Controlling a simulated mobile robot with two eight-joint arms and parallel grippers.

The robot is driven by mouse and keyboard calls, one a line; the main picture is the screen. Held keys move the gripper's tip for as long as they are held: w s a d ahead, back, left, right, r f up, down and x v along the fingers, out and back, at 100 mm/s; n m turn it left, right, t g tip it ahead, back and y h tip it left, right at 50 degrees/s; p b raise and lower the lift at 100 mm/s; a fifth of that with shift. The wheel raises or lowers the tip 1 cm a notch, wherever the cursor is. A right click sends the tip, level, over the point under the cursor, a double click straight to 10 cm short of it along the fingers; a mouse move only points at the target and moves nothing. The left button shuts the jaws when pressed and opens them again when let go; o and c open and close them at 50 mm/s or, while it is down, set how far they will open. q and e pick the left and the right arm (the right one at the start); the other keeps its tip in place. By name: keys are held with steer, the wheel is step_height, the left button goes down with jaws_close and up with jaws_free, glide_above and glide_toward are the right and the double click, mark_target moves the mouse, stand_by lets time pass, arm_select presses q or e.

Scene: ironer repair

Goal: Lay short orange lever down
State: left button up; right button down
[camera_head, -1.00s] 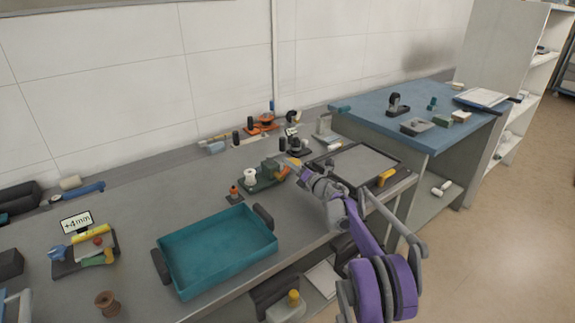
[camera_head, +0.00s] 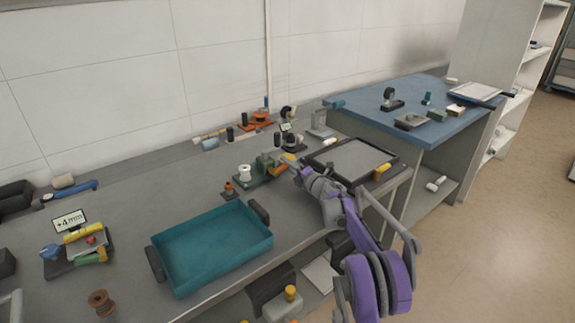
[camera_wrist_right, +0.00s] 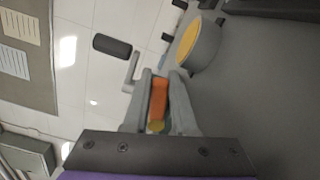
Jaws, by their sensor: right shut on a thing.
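The short orange lever (camera_wrist_right: 159,98) stands between the fingers of my right gripper (camera_wrist_right: 160,105) in the right wrist view, with a yellowish end towards the palm. The gripper is shut on it. In the head view my right gripper (camera_head: 293,168) is over the grey bench, between the green fixture with a white spool (camera_head: 248,176) and the black-rimmed tray (camera_head: 352,160). A bit of orange (camera_head: 287,158) shows at its fingertips. Whether the lever touches the bench is unclear. My left gripper is not in view.
A teal tray (camera_head: 212,245) lies empty at the bench's front. Small black parts (camera_head: 290,142) and an orange fixture (camera_head: 258,120) stand behind my right gripper. A yellow handle (camera_head: 382,170) lies at the tray's right. A blue table (camera_head: 360,98) adjoins the bench.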

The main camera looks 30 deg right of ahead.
steer(key=c, duration=0.7)
jaws_free()
steer(key=s, duration=1.1)
steer(key=shift+d+p, duration=0.35)
steer(key=shift+d, duration=0.05)
